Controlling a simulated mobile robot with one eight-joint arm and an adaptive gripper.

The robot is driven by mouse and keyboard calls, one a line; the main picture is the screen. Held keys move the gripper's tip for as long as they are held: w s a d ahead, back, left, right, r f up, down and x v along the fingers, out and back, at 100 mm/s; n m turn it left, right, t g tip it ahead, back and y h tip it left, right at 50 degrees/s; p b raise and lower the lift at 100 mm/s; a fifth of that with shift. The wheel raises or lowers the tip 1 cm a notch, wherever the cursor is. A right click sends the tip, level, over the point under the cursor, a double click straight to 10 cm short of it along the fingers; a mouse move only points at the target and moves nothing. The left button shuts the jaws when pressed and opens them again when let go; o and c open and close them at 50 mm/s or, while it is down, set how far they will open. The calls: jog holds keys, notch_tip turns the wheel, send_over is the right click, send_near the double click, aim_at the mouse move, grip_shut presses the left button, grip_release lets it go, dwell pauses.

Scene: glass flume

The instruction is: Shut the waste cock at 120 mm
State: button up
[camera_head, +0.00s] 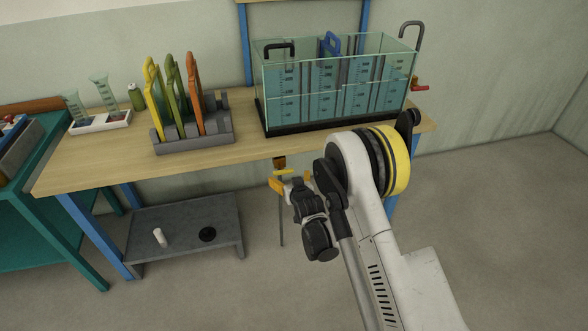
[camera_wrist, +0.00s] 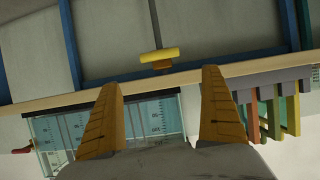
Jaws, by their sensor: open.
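The glass flume (camera_head: 335,115) stands on the wooden table, holding blue-tinted water behind dark scales. A small red-handled cock (camera_head: 420,87) sticks out from its right end. Its handle also shows at the left edge of the wrist view (camera_wrist: 22,149), where the scene appears upside down. The cock is small here, so I cannot tell its handle's setting; the water level against the scales is unreadable. My gripper (camera_head: 283,186) is in front of the table's front edge, left of and apart from the cock. Its two orange fingers (camera_wrist: 162,78) are spread and hold nothing.
A yellow-handled fitting with a hanging rod (camera_wrist: 160,54) sits at the table's front edge, close to my gripper. A grey rack (camera_head: 195,138) with yellow, green and orange plates stands left of the flume. A low grey shelf (camera_head: 185,215) is below. Floor right of the table is clear.

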aim_at(283, 171)
jog(key=b+x, duration=0.1)
jog(key=x, duration=0.2)
jog(key=b+x, duration=0.1)
jog(key=x, duration=0.3)
jog(key=b+x, duration=0.1)
jog(key=x, duration=0.3)
jog(key=shift+s+a+f+b, duration=0.1)
jog(key=shift+f+b, duration=0.3)
jog(key=c, duration=1.2)
